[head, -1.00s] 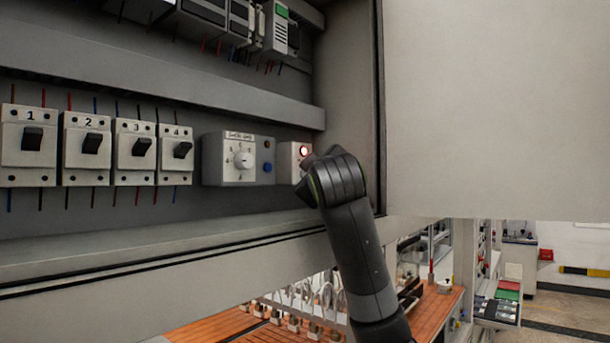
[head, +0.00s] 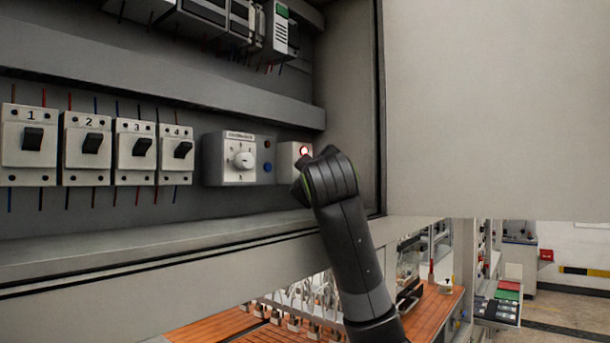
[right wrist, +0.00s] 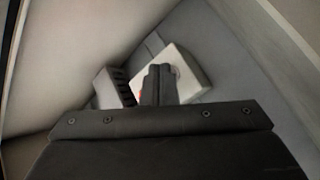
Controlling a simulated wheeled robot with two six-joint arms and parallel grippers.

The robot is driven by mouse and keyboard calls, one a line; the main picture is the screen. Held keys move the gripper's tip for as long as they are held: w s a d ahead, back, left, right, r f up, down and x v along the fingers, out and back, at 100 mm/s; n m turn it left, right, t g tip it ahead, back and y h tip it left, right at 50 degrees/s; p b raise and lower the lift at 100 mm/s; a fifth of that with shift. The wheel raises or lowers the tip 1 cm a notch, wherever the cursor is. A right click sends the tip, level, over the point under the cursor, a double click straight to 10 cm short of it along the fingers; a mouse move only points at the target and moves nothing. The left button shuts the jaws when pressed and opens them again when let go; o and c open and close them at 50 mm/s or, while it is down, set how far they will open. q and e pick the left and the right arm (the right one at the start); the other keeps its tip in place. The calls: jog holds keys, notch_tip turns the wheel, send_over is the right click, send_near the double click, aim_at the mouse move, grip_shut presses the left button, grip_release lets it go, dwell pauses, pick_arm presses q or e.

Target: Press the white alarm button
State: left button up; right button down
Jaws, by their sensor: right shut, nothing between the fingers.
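The white alarm button sits on a small pale box (head: 285,160) at the right end of the cabinet's lower row. In the head view its red-ringed face (head: 304,150) shows just above my right gripper (head: 301,180), whose wrist covers the box's lower right part. In the right wrist view the shut, empty fingers (right wrist: 160,74) overlap the pale box (right wrist: 194,76). My left gripper is not in view.
A selector box (head: 225,158) with a white knob and a blue button stands just left of the alarm box. Several numbered breakers (head: 87,148) line up further left. The cabinet's side wall (head: 348,110) and open door (head: 490,110) bound the right.

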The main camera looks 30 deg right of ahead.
jog(key=shift+w, duration=0.1)
dwell(0.4)
jog(key=shift+s+d+b, duration=0.25)
jog(key=shift+s+b, duration=0.25)
jog(key=shift+s, duration=0.2)
jog(key=shift+s+d+f+b, duration=0.15)
jog(key=shift+s+d+b, duration=0.05)
jog(key=shift+s+b, duration=0.25)
jog(key=shift+s+d+b, duration=0.25)
jog(key=shift+s+b, duration=0.05)
jog(key=shift+s, duration=0.35)
jog(key=shift+s+d+b, duration=0.25)
jog(key=shift+s+b, duration=0.05)
jog(key=shift+s, duration=0.3)
jog(key=shift+s+d+b, duration=0.25)
jog(key=shift+s+b, duration=0.05)
jog(key=shift+s, duration=0.35)
jog(key=shift+w, duration=0.1)
